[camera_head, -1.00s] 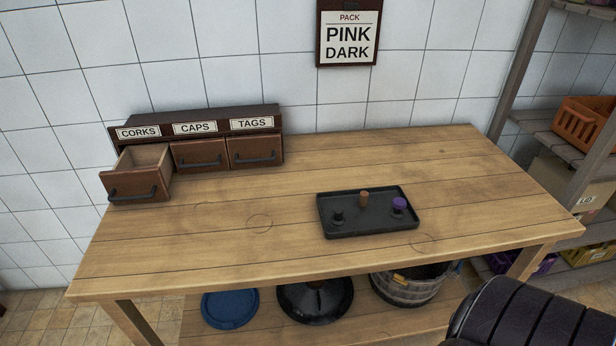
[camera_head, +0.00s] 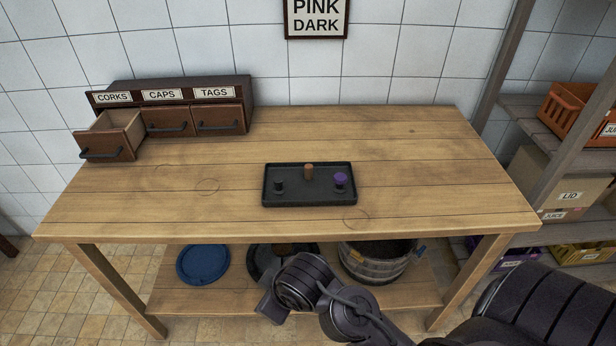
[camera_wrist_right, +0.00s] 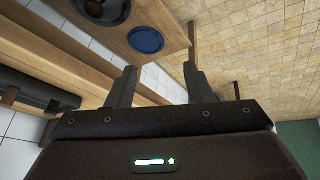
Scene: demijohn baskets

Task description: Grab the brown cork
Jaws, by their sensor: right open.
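The brown cork (camera_head: 309,171) stands upright in a black tray (camera_head: 310,199) on the wooden table. A small black piece (camera_head: 279,185) is to its left and a purple-topped piece (camera_head: 341,180) to its right in the same tray. My right arm comes in at the bottom right of the head view, in front of and below the table's front edge. My right gripper (camera_wrist_right: 155,88) shows in the wrist view with its two fingers apart and nothing between them. It is well away from the cork. My left gripper is in neither view.
A drawer unit (camera_head: 170,92) labelled corks, caps and tags stands at the table's back left, its corks drawer (camera_head: 107,144) open. The table's lower shelf holds a blue lid (camera_head: 203,264) and a bucket (camera_head: 375,262). Shelving with crates stands at the right. The tabletop around the tray is clear.

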